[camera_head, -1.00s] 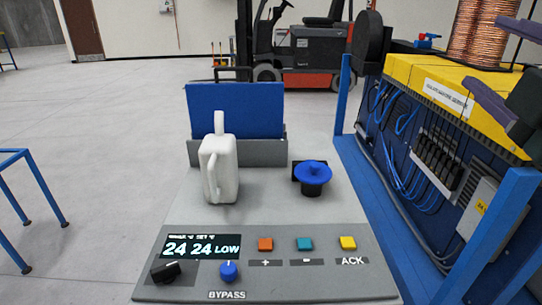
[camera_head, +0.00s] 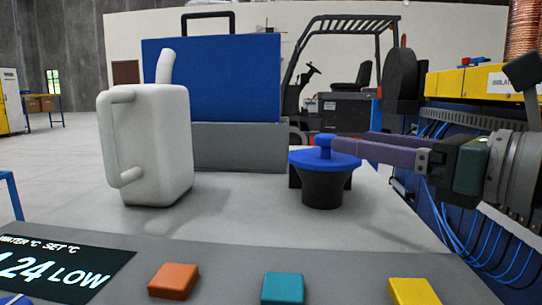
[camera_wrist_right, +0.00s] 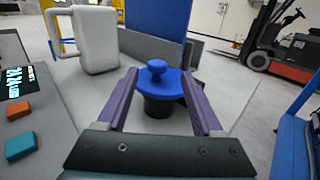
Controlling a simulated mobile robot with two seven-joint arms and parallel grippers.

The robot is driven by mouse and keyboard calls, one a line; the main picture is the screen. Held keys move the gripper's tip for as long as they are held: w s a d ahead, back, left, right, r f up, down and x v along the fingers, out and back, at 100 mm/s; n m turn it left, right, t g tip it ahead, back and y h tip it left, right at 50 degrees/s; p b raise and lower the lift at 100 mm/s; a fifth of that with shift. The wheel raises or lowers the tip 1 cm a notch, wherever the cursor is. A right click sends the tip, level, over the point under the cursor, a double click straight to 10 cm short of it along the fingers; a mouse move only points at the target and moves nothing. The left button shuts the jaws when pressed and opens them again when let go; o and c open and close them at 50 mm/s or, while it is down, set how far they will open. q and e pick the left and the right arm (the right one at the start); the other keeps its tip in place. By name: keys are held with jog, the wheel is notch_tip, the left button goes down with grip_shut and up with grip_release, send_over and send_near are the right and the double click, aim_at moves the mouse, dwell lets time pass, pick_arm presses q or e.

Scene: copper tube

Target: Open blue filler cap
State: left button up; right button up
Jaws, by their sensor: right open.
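The blue filler cap (camera_head: 323,157) sits on a dark round filler neck (camera_head: 322,188) on the grey panel top. It has a small knob on top. My right gripper (camera_head: 345,148) comes in from the right with its purple fingers at the cap's height. In the right wrist view the cap (camera_wrist_right: 157,76) lies between the two open fingers (camera_wrist_right: 158,88), with a gap showing on each side. The cap looks seated on the neck. My left gripper is not in view.
A white jug (camera_head: 150,145) stands left of the cap. A blue box (camera_head: 212,88) on a grey block is behind. Orange, teal and yellow buttons and a display (camera_head: 65,272) are in front. A blue-framed machine with cables (camera_head: 460,230) stands at the right.

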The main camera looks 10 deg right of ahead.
aim_at(309, 154)
jog(key=b+x, duration=0.1)
jog(key=x, duration=0.8)
jog(key=shift+w+a, duration=0.1)
jog(key=shift+a, duration=0.2)
jog(key=shift+c, duration=0.2)
grip_shut()
dwell(0.8)
